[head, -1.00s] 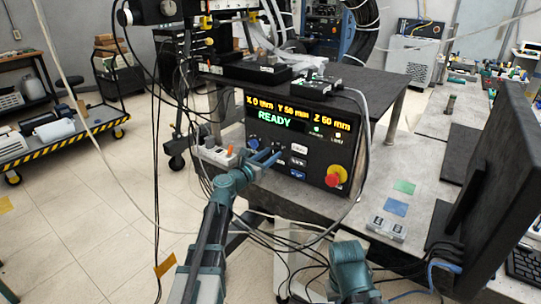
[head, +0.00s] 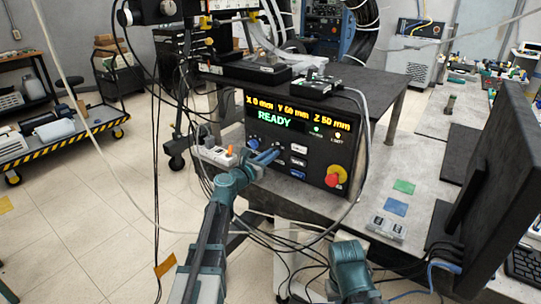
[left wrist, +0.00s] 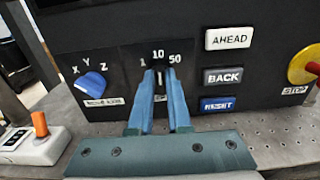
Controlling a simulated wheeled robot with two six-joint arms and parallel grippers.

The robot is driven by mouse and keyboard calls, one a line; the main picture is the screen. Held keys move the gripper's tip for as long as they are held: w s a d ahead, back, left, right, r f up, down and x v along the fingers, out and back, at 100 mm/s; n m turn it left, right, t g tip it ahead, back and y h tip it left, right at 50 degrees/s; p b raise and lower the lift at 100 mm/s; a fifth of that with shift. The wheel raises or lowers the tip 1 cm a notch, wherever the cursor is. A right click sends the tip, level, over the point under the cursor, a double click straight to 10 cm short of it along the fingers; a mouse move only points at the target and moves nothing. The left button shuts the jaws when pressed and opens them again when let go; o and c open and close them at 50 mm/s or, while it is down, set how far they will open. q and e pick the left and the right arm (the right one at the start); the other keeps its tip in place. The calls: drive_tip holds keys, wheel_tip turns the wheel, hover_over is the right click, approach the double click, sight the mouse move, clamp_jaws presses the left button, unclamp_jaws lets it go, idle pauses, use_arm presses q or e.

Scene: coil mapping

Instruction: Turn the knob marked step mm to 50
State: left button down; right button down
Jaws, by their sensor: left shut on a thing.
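The step knob (left wrist: 160,78) is a small dark knob with a light pointer line, on the black control panel (left wrist: 120,55) under the marks 1, 10 and 50. Its pointer appears to be up toward 10. My left gripper (left wrist: 160,82) is shut on it, one blue finger on each side. The fingers partly cover the knob and its label. In the head view my left gripper (head: 265,157) meets the panel's lower left, and the knob is hidden there. My right gripper is not in view; only part of my right arm shows at the bottom.
A blue axis knob (left wrist: 90,85) sits left of the fingers. AHEAD (left wrist: 229,39), BACK (left wrist: 222,76) and RESET (left wrist: 219,105) buttons are to the right, with a red stop button (head: 336,176) beyond. Cables hang nearby.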

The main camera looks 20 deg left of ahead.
use_arm(q)
drive_tip(key=shift+s+d+f+m, duration=0.1)
drive_tip(key=shift+d+m, duration=0.05)
drive_tip(key=shift+m, duration=1.95)
drive_tip(key=shift+d+f+m, duration=0.1)
drive_tip(key=shift+d+m, duration=0.05)
drive_tip(key=shift+m, duration=2.25)
drive_tip(key=c, duration=0.9)
unclamp_jaws()
drive_tip(key=shift+o, duration=0.2)
drive_tip(key=v, duration=1.4)
drive_tip(key=shift+r, duration=0.1)
